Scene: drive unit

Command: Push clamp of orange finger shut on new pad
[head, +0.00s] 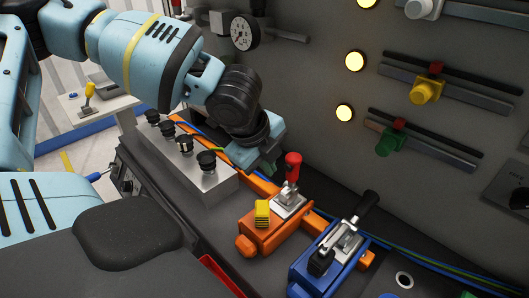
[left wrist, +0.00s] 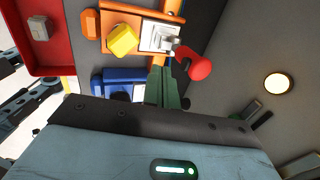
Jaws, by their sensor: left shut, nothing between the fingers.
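The orange finger (head: 258,240) lies on the dark bench and also shows in the left wrist view (left wrist: 118,18). The yellow pad (head: 262,213) sits on it, also visible in the left wrist view (left wrist: 122,40). The clamp's red handle (head: 293,166) stands upright above its metal base (head: 288,204); in the left wrist view its red knob (left wrist: 198,66) is just right of my fingertips. My left gripper (head: 270,168) is shut and empty, close behind and left of the handle. Its green fingers (left wrist: 165,84) are together. Whether they touch the handle I cannot tell.
A blue finger (head: 325,265) with a black-handled clamp (head: 362,215) is to the right. A grey box with several black knobs (head: 185,165) stands left of my gripper. A red tray (left wrist: 40,65) holds a grey block (left wrist: 38,28). The panel wall with lamps and sliders rises behind.

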